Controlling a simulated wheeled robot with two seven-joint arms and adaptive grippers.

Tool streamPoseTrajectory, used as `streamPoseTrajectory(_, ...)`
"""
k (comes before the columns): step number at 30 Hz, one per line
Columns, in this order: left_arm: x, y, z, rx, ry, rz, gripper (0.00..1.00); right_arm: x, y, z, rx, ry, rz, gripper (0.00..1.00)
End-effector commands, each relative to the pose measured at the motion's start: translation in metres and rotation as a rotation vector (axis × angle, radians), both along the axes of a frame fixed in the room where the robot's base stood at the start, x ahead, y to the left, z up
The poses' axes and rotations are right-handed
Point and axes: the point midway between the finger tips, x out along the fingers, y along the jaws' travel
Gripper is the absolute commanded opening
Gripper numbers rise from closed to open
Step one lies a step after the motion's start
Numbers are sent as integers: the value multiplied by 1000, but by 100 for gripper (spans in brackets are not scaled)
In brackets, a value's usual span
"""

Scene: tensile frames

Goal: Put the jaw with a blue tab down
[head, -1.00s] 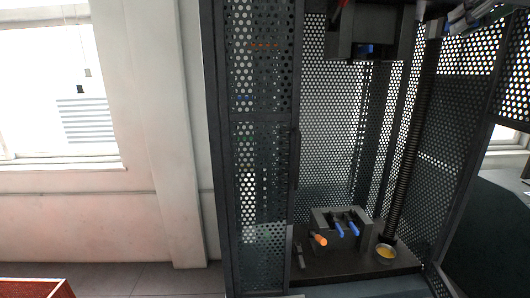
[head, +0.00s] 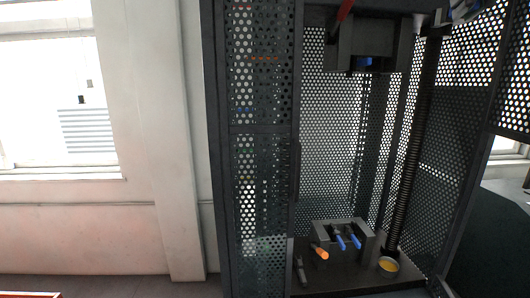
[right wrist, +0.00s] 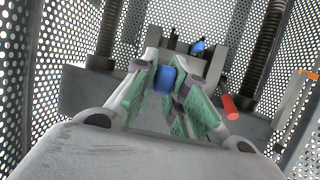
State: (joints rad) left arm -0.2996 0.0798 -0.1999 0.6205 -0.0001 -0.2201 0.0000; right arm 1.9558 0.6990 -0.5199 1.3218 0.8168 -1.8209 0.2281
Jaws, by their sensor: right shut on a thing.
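My right gripper (right wrist: 168,92) has green-padded fingers and is shut on a jaw with a blue tab (right wrist: 165,80); the fingers hide much of the jaw. In the head view only a little of the right gripper (head: 464,9) shows at the top right edge. A grey grip head (head: 372,42) hangs in the upper frame, with another blue tab (head: 364,63) under it. A dark grey holder (head: 325,229) stands on the base, with two blue tabs (head: 356,242) at its front. My left gripper is not in view.
An orange-handled tool (head: 320,253), a slim dark tool (head: 301,270) and a dish with yellow contents (head: 388,264) lie on the frame base. Perforated panels (head: 262,150) and a ribbed column (head: 408,150) bound the space. The middle between head and base is open.

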Motion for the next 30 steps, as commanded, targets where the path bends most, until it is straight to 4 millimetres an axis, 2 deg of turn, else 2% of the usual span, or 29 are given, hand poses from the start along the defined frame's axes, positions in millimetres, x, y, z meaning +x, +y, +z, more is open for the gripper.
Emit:
streamPoseTrajectory(14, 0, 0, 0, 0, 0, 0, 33, -24, -7, 60, -1, -4, -92, 0)
streamPoseTrajectory(30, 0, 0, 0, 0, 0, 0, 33, -76, 6, 120, -2, -5, -147, 0)
